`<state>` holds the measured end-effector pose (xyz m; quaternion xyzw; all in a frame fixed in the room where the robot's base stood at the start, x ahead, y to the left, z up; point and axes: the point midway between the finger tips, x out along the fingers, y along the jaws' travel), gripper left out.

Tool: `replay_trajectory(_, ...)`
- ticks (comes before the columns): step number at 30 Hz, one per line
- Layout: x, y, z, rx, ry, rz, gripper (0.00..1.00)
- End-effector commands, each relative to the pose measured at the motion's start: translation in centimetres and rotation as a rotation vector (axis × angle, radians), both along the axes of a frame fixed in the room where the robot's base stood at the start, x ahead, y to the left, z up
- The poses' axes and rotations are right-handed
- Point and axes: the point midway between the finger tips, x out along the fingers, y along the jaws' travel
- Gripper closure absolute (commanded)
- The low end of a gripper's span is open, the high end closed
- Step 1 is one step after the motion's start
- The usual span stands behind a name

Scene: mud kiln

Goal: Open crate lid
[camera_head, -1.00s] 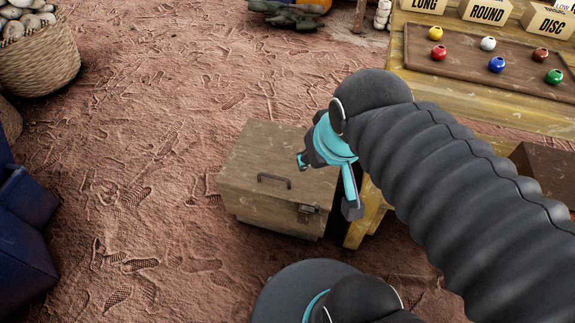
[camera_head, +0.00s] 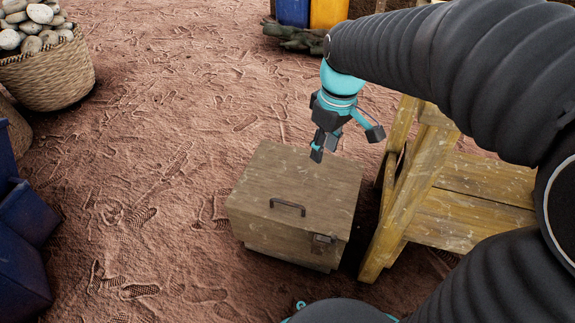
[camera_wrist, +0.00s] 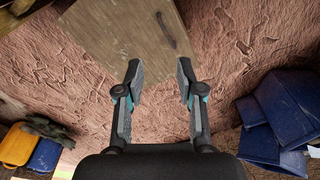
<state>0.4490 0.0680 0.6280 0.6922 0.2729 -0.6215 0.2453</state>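The wooden crate (camera_head: 290,240) stands on the ground with its lid (camera_head: 320,180) lying shut on top. A dark handle (camera_head: 287,207) sits on the lid near one edge, and a metal latch (camera_head: 325,239) is on the side below. In the wrist view the lid (camera_wrist: 115,35) and the handle (camera_wrist: 166,30) show at the top. My gripper (camera_head: 345,142) hangs above the far edge of the crate, apart from the handle. In the wrist view my gripper (camera_wrist: 160,80) has its two fingers spread with nothing between them.
A yellow wooden bench (camera_head: 430,190) stands close to the crate's right side. A basket of stones (camera_head: 45,65) is at the upper left, and blue containers (camera_head: 25,225) are at the left edge. The ground left of the crate is clear.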

Motion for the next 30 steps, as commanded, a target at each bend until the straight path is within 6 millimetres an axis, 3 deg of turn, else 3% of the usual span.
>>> replay_trajectory(1,1.4,0.9,-1.8,-0.002,0.034,0.059,0.63)
replay_trajectory(6,5.0,3.4,-6.1,-0.001,0.126,0.254,0.63)
replay_trajectory(13,7.8,5.8,-10.4,0.014,0.205,0.431,0.63)
replay_trajectory(23,8.1,6.6,-13.2,0.02,0.228,0.486,0.63)
replay_trajectory(30,7.3,6.9,-17.4,0.019,0.229,0.484,0.63)
